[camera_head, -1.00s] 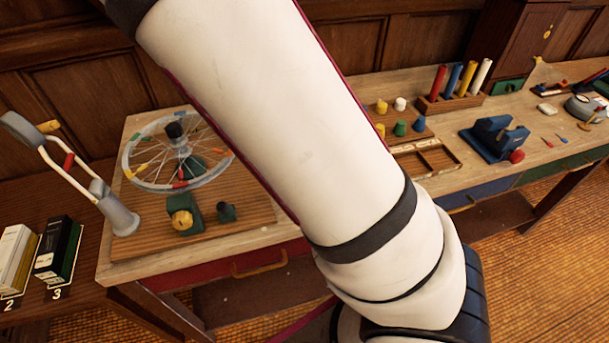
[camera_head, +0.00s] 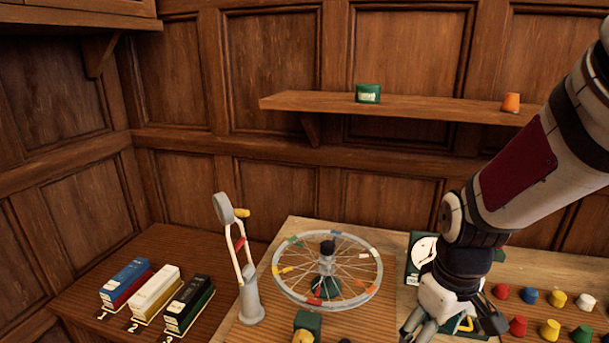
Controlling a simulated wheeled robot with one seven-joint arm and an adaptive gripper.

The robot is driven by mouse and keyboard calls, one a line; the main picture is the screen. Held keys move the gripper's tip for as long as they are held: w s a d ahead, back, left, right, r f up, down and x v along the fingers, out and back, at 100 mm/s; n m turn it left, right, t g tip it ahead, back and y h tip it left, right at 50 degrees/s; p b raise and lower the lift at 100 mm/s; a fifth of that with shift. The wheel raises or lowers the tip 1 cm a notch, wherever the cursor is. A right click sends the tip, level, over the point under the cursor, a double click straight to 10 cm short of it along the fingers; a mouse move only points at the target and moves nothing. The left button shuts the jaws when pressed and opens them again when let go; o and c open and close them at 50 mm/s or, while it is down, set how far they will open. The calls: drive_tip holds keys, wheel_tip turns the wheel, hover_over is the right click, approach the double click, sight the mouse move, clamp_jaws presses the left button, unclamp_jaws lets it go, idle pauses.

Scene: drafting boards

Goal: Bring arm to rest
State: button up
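My arm comes in from the upper right and bends down at a dark joint.
A dial box (camera_head: 413,272) is partly behind my arm. Coloured pegs (camera_head: 557,298) are at right. Numbered boxes (camera_head: 156,294) sit far left. A wall shelf (camera_head: 440,106) is above.

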drive_tip(key=s+a+r+m+t, duration=0.1)
drive_tip(key=s+r+m+t, duration=0.1)
drive_tip(key=s+r, duration=0.3)
drive_tip(key=s+a+r+m+t, duration=0.1)
drive_tip(key=s+r+m+t, duration=0.2)
drive_tip(key=r, duration=0.9)
drive_tip(key=shift+s+a, duration=0.2)
drive_tip(key=shift+s, duration=0.65)
drive_tip(key=shift+r, duration=0.1)
